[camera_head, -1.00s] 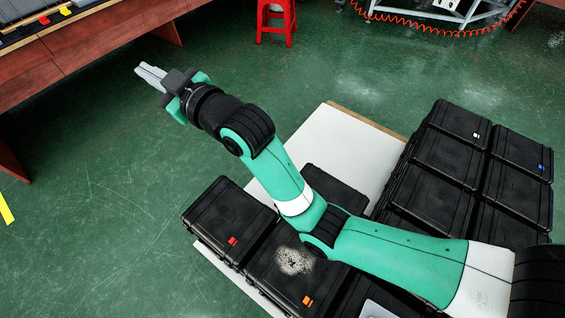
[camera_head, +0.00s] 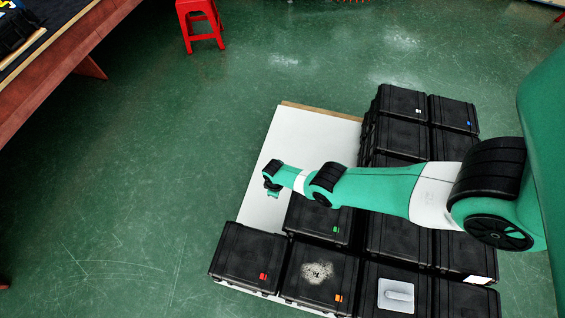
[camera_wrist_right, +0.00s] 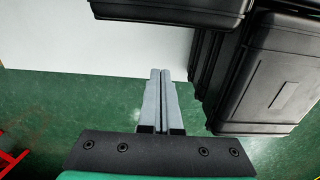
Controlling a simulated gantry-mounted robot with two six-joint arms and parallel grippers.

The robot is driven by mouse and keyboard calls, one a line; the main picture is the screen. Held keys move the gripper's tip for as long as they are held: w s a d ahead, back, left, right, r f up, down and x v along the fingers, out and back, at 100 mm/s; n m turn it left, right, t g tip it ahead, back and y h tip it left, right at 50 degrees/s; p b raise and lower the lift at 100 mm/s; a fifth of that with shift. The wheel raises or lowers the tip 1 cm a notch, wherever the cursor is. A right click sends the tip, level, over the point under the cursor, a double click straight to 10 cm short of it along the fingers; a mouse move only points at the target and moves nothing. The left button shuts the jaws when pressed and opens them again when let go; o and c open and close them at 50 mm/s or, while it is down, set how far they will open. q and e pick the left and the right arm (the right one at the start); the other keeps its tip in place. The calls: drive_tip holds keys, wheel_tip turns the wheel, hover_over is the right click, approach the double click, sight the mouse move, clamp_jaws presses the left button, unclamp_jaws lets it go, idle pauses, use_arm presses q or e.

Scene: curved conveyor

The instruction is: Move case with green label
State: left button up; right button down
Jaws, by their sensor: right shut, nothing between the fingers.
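The case with the green label (camera_head: 312,222) is black and lies on the white pallet board, behind the front row of cases. Its small green label is at its front right corner, and my right forearm hides part of its far side. My right arm reaches in from the right over the cases. My right gripper (camera_wrist_right: 160,73) is shut and empty in the wrist view, beside black cases and over the pallet edge. In the head view the fingertips are hidden below the wrist. My left gripper is not in view.
Neighbouring cases carry a red label (camera_head: 251,253) and an orange label (camera_head: 319,273); one has a grey plate (camera_head: 396,295). More cases (camera_head: 402,103) are stacked at the back right. The white board (camera_head: 298,137) is bare at its far left. A red stool (camera_head: 200,20) stands beyond.

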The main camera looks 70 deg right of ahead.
drive_tip(key=s+f+b, duration=0.4)
drive_tip(key=f+b, duration=0.3)
drive_tip(key=f, duration=0.2)
drive_tip(key=shift+f, duration=0.4)
